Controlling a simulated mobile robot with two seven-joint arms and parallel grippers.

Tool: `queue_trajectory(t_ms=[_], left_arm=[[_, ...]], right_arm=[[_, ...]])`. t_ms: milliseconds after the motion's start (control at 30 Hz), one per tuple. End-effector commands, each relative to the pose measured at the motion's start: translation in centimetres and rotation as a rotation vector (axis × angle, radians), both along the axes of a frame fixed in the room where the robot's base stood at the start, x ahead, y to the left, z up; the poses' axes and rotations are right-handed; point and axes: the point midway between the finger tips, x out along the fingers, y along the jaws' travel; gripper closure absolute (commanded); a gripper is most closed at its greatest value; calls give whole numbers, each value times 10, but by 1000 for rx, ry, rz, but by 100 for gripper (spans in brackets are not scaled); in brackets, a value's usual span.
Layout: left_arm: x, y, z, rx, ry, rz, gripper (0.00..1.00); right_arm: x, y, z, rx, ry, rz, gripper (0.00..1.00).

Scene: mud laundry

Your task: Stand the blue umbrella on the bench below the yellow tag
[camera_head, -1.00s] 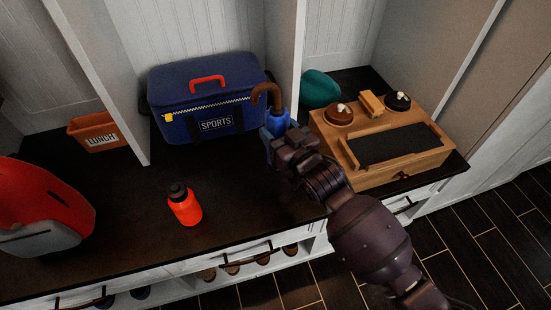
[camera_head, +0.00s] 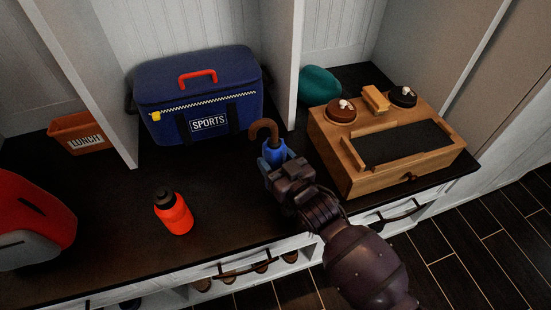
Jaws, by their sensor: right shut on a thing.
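The blue umbrella (camera_head: 274,149) has a brown hooked handle that points up. My right gripper (camera_head: 277,168) is shut on it just below the handle, over the bench (camera_head: 116,213), in front of the right end of the blue sports bag. The umbrella's lower part is hidden by the gripper, so I cannot tell whether it touches the bench. A small yellow tag (camera_head: 155,115) shows at the left end of the bag's zip, left of the umbrella. My left gripper is not in view.
The blue sports bag (camera_head: 175,98) stands at the back. An orange-red bottle (camera_head: 174,216) stands in front of it. A wooden organiser box (camera_head: 375,182) is right of my gripper. An orange lunch bin (camera_head: 82,133) and a red-grey bag (camera_head: 35,225) are left. The bench between bottle and gripper is clear.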

Motion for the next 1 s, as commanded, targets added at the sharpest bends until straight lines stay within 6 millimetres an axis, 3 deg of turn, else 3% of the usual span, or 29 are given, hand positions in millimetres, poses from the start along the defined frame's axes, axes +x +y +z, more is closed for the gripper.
queue_trajectory(t_ms=[267,300,433,800,1000], left_arm=[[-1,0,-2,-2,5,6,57],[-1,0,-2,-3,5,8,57],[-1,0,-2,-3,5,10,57],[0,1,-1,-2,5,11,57],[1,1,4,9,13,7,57]], right_arm=[[1,0,-1,2,-3,0,75],[0,0,-1,0,-2,0,39],[0,0,-1,0,-2,0,19],[0,0,4,-1,-3,0,18],[-18,-13,5,-1,-4,-1,18]])
